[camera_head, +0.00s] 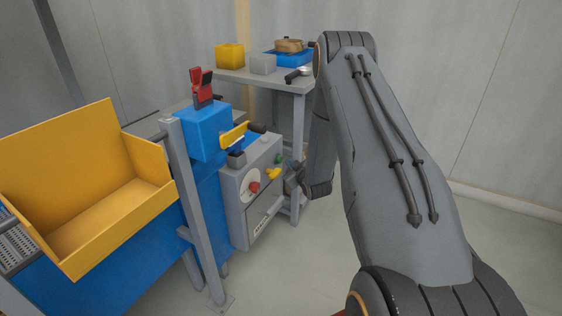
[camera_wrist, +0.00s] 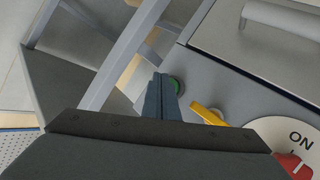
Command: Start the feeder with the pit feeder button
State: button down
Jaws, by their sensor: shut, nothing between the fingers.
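A grey control box (camera_head: 240,205) stands on the machine's right side. On its face are a green button (camera_head: 279,158), a yellow lever (camera_head: 273,174) and a red rotary switch (camera_head: 254,187) on a white disc. In the wrist view the green button (camera_wrist: 177,86) shows just right of the fingertips of my gripper (camera_wrist: 160,84), partly covered by them. My gripper is shut and empty. I cannot tell whether it touches the button. The yellow lever (camera_wrist: 208,114) and the red switch (camera_wrist: 295,166), marked ON, lie to its right. No label names the pit feeder button legibly.
A yellow hopper (camera_head: 110,205) and blue machine body (camera_head: 205,190) fill the left. A grey post (camera_head: 190,210) stands before the box. Behind, a grey table (camera_head: 270,76) holds a yellow bin (camera_head: 230,56) and a blue tray (camera_head: 290,59). Floor is clear at right.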

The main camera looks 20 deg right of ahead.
jog(key=shift+w+a, duration=0.1)
dwell(0.7)
jog(key=shift+w+a, duration=0.15)
jog(key=shift+w, duration=0.1)
jog(key=shift+w+a, duration=0.35)
jog(key=shift+w, duration=0.1)
dwell(0.9)
jog(key=shift+s, duration=0.1)
dwell(0.5)
jog(key=shift+s+d, duration=0.6)
jog(key=shift+s, duration=0.1)
jog(key=s+d+p, duration=0.1)
jog(key=s, duration=0.1)
jog(key=s+d+p, duration=0.1)
jog(key=s+d, duration=0.1)
dwell(0.4)
dwell(0.3)
